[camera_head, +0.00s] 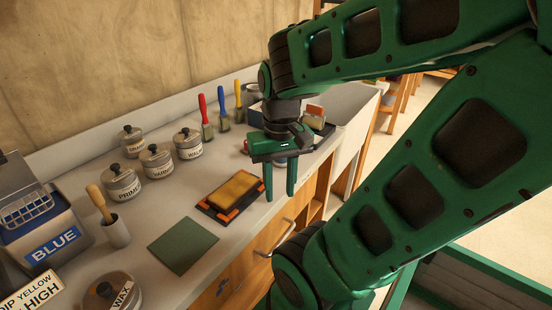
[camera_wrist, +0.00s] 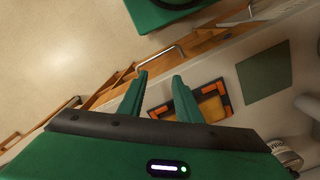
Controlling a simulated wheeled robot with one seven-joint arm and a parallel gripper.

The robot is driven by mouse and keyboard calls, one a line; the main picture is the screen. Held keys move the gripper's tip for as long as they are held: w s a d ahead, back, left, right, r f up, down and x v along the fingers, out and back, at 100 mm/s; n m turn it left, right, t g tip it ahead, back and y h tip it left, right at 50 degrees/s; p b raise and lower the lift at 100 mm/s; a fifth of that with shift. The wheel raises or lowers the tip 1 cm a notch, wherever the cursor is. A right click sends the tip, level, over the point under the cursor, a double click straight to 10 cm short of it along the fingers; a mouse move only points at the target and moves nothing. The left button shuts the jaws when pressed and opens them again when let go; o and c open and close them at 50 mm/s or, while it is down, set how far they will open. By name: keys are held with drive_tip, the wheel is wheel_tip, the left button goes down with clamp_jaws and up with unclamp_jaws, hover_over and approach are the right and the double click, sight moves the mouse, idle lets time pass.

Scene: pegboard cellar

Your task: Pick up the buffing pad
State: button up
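A flat yellow pad (camera_head: 234,187), which looks like the buffing pad, lies on a dark tray with orange corners (camera_head: 218,212) on the counter. In the wrist view the yellow pad (camera_wrist: 212,106) is partly hidden behind a finger of my gripper, and the tray (camera_wrist: 158,111) shows around it. My gripper (camera_head: 280,192) points down with its two green fingers apart and nothing between them. It is to the right of the pad, near the counter's front edge. In the wrist view the fingertips (camera_wrist: 160,78) are left of the tray.
A flat green square (camera_head: 183,246) lies near the tray. Lidded metal pots (camera_head: 188,144) and brushes with coloured handles (camera_head: 222,108) stand along the back. A sink (camera_head: 352,120) is at the far end. A drawer handle (camera_head: 274,238) sticks out in front.

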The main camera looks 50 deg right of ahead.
drive_tip(key=shift+o, duration=1.2)
drive_tip(key=o, duration=0.6)
drive_tip(key=shift+s+d+r+m, duration=0.1)
drive_tip(key=shift+d+r+m, duration=0.5)
drive_tip(key=shift+r, duration=0.2)
drive_tip(key=w+d+r+m, duration=0.1)
drive_tip(key=w+d+m, duration=0.3)
drive_tip(key=d, duration=0.1)
drive_tip(key=w+d+r+m, duration=0.1)
drive_tip(key=w+d+m, duration=0.4)
drive_tip(key=w+d+r+m, duration=0.1)
drive_tip(key=w+d+m, duration=0.3)
drive_tip(key=d, duration=0.1)
drive_tip(key=shift+w+d+r+m, duration=0.25)
drive_tip(key=shift+d+m, duration=0.05)
drive_tip(key=shift+m, duration=0.1)
wheel_tip(320, 180, down, 5)
drive_tip(key=shift+r, duration=0.1)
drive_tip(key=shift+s+f, duration=0.2)
drive_tip(key=shift+f, duration=1.15)
drive_tip(key=shift+s+f, duration=0.15)
drive_tip(key=shift+f, duration=1.2)
